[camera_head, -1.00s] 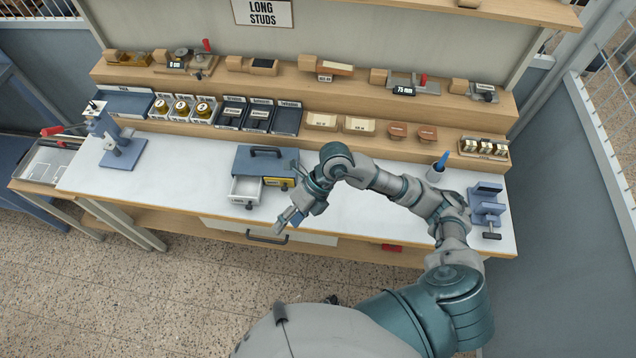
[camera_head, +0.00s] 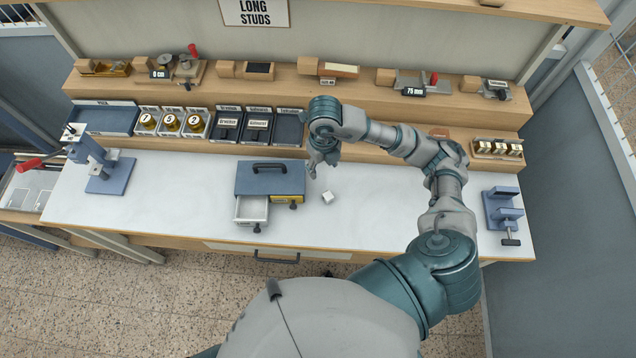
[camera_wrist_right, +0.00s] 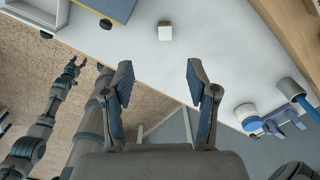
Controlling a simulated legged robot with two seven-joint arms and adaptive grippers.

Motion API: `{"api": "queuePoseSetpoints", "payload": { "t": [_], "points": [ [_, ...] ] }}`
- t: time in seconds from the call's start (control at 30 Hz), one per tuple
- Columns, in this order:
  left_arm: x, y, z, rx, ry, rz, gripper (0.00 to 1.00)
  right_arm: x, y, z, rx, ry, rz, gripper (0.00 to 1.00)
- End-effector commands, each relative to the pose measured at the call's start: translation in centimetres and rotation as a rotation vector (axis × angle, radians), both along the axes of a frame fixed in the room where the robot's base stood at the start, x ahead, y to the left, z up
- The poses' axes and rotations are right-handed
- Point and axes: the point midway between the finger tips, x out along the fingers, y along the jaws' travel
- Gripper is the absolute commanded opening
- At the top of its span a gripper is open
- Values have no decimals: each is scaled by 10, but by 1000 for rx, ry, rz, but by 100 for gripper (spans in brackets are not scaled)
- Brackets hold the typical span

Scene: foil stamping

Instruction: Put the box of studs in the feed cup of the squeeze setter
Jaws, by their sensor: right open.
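A small white box (camera_head: 327,197) lies on the white bench top, right of the blue drawer cabinet; in the right wrist view this box (camera_wrist_right: 165,32) shows a tan end. My right gripper (camera_head: 318,168) is above the bench behind the box. In the right wrist view my right gripper (camera_wrist_right: 160,75) is open and empty, with the box beyond its fingertips. A blue press-like tool (camera_head: 108,170) stands at the bench's left end, perhaps the squeeze setter; I cannot make out a feed cup. My left gripper (camera_wrist_right: 76,66) shows in the right wrist view with its fingers apart.
The blue cabinet (camera_head: 270,178) has a white drawer (camera_head: 252,210) pulled out at its front. A blue vise-like tool (camera_head: 503,210) stands at the right end. Stepped wooden shelves (camera_head: 330,95) with labelled trays and tools line the back. The bench between press and cabinet is clear.

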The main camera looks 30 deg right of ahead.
Motion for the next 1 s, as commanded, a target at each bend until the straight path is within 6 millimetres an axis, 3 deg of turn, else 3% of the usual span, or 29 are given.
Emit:
{"api": "queuePoseSetpoints", "payload": {
  "t": [0.13, 0.5, 0.77, 1.0],
  "points": [
    [-1, -2, -2, 1, 2, 2, 53, -2, -3, -21, 4, 5, -1, 58],
    [1, -2, 2, 1, 3, 0, 53, 0, -3, -103, 2, 7, -1, 58],
    [2, -2, 4, 0, 2, 0, 53, 0, 0, -125, -1, 4, 0, 58],
    [2, -2, 11, 0, 2, 0, 53, -1, -5, -163, 2, 6, -2, 58]
  ]
}}
